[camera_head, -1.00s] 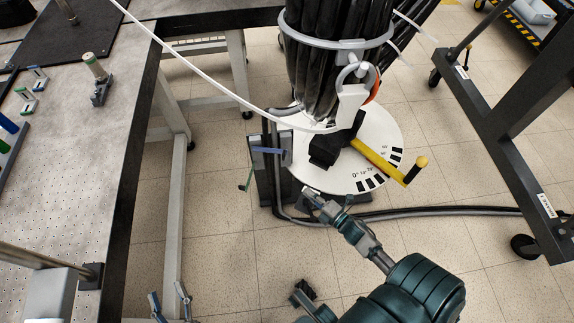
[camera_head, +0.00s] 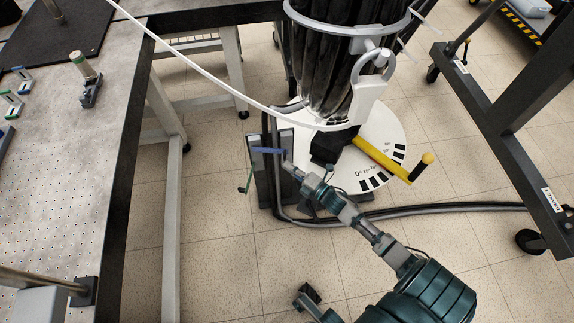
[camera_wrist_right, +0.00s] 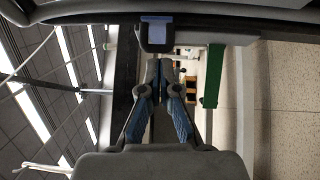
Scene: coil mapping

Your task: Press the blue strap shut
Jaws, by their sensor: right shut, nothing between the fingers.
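The blue strap (camera_head: 268,150) shows as a short blue bar at the top of a grey upright holder beside the round white base. It also shows in the right wrist view as a pale blue patch (camera_wrist_right: 156,31) in a dark clip ahead of the fingers. My right gripper (camera_head: 289,166) is shut and empty, its tip just right of and below the strap's right end. In the right wrist view its fingertips (camera_wrist_right: 164,68) meet below the clip; whether they touch it I cannot tell.
The white dial base (camera_head: 388,140) has a yellow handle (camera_head: 385,160). Black cables (camera_head: 440,212) run along the floor. A table (camera_head: 60,180) stands left.

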